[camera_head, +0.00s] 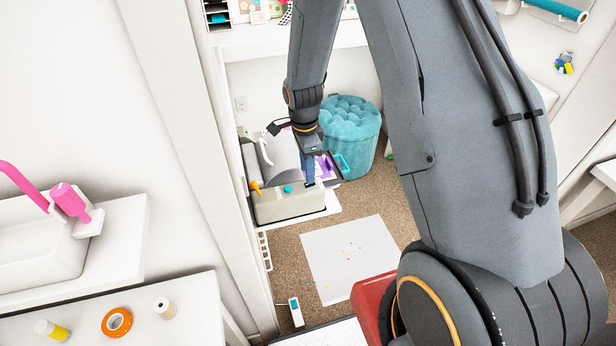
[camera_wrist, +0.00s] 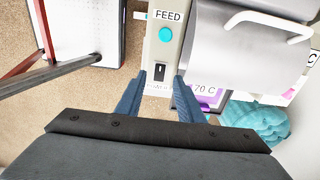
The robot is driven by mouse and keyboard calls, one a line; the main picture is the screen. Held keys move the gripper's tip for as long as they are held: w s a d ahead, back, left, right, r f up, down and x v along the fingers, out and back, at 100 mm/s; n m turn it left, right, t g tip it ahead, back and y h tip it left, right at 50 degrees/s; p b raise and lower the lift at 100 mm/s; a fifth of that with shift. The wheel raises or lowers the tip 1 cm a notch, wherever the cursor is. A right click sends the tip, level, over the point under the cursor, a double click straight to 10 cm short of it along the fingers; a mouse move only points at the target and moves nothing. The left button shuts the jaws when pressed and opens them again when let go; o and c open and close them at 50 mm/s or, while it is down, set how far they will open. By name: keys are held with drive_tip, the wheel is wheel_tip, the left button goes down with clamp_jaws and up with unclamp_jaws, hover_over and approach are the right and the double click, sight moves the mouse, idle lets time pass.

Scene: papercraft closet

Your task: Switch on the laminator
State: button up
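The laminator (camera_head: 278,208) is a beige machine with a grey rounded cover, standing left of centre in the head view. In the wrist view its panel (camera_wrist: 178,52) carries a FEED label, a round cyan button (camera_wrist: 166,34) and a small black switch (camera_wrist: 159,72) with a white mark. A purple display reading "70 C" (camera_wrist: 207,100) is partly hidden by a finger. My gripper (camera_wrist: 157,78) is open and empty, its blue fingers either side of the switch's line. I cannot tell whether they touch the panel. In the head view my gripper (camera_head: 309,184) hangs over the laminator's right end.
A teal tufted stool (camera_head: 350,140) stands behind and right of the laminator. A white sheet with coloured dots (camera_head: 345,258) lies on the brown floor. A white door post (camera_head: 205,150) stands close on the left. A white counter (camera_head: 190,318) holds tape and small bottles.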

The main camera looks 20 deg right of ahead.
sight(307, 186)
drive_tip(key=shift+a+r+b, duration=0.1)
drive_tip(key=shift+r+b, duration=0.35)
drive_tip(key=shift+r, duration=1.5)
drive_tip(key=s+r+n+b, duration=0.2)
drive_tip(key=s+r+n, duration=0.2)
drive_tip(key=s+n, duration=0.4)
drive_tip(key=s+r+n+t+b, duration=0.1)
drive_tip(key=s+r+n, duration=0.4)
drive_tip(key=s+n, duration=0.4)
drive_tip(key=shift+s+d+n+b, duration=0.2)
drive_tip(key=shift+n+b, duration=0.15)
drive_tip(key=shift+n, duration=0.15)
drive_tip(key=shift+r, duration=0.1)
drive_tip(key=shift+d, duration=0.1)
